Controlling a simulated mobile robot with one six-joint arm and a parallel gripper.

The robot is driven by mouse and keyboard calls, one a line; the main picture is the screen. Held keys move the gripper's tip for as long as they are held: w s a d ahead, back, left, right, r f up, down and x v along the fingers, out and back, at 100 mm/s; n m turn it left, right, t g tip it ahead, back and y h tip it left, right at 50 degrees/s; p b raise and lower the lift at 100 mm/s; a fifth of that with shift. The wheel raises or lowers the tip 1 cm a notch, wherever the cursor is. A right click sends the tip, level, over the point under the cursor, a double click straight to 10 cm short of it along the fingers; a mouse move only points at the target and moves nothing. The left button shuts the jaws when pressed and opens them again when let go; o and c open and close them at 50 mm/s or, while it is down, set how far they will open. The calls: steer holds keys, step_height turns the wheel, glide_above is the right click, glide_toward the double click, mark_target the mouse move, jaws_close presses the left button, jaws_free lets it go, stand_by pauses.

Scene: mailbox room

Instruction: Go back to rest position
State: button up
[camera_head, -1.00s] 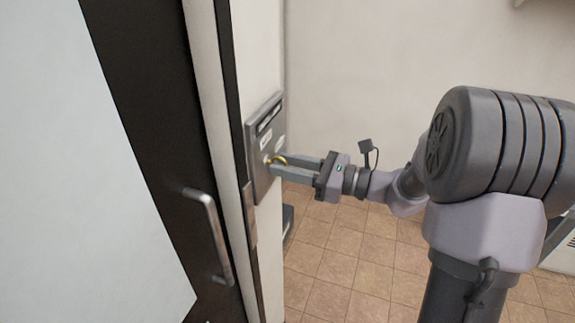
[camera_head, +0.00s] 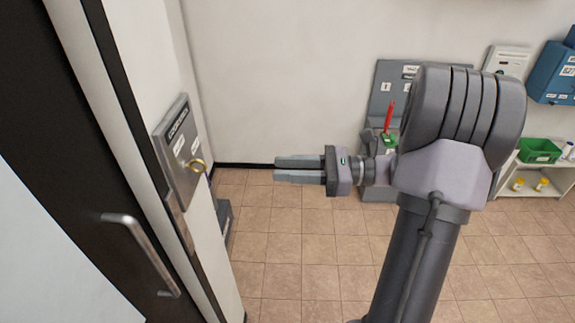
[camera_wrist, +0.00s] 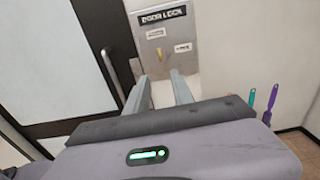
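My gripper (camera_head: 276,169) is held out level in front of the wall, with its two fingers apart and nothing between them. It also shows in the wrist view (camera_wrist: 160,76), where a gap is visible between the fingers. The grey door lock panel (camera_head: 180,142) is on the narrow wall to the left of my gripper, with clear space between them. The panel also shows ahead of the fingertips in the wrist view (camera_wrist: 166,32).
A dark-framed door with a metal handle (camera_head: 145,250) is on the left. A grey unit (camera_head: 385,90) with a red item stands behind my arm. A green bin (camera_head: 540,150) sits on a white shelf at right, below a blue box (camera_head: 556,72). The tiled floor is open.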

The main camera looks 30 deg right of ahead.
stand_by(0.3)
steer(key=s+a+f+n+g+h+b, duration=0.2)
steer(key=s+a+n+h, duration=0.4)
steer(key=a+n, duration=0.3)
steer(key=s+a+f+n+g+h+b, duration=0.2)
steer(key=s+a+n+h, duration=0.4)
steer(key=n, duration=0.5)
steer(key=shift+s+a+f+n+g+h+b, duration=0.3)
steer(key=shift+s+a+f+g+b, duration=0.15)
steer(key=shift+s+a, duration=1.1)
steer(key=shift+w+a, duration=0.1)
